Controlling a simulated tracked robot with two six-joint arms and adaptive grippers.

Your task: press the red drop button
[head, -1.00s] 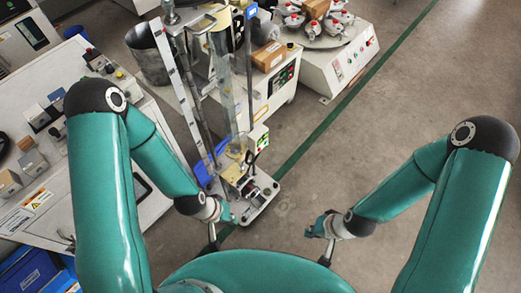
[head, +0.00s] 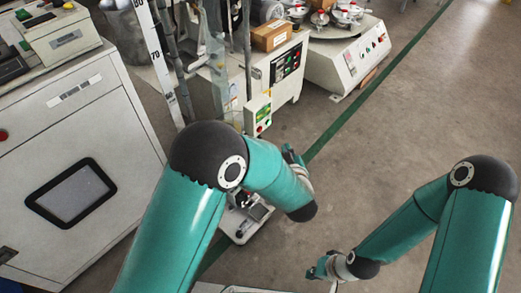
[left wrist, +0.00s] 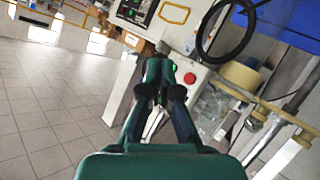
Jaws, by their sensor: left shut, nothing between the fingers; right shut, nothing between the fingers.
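The red button (left wrist: 190,78) sits on the face of a small white control box (left wrist: 183,100), with a green button (left wrist: 174,67) beside it. In the head view the control box (head: 250,116) is on the tall tester, and the red button (head: 260,129) is small. My left gripper (head: 289,151) is shut and empty, to the right of the box and lower in the picture. In the left wrist view its fingers (left wrist: 160,62) appear just left of the red button; whether they touch the box is unclear. My right gripper (head: 316,271) is shut and empty, low over the floor, away from the box.
A white cabinet (head: 62,135) with a dark screen fills the left. A machine with a dark control panel (head: 287,63) and a cardboard box (head: 271,36) stands behind the tester. A turntable machine (head: 350,62) is farther right. The floor at right is open.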

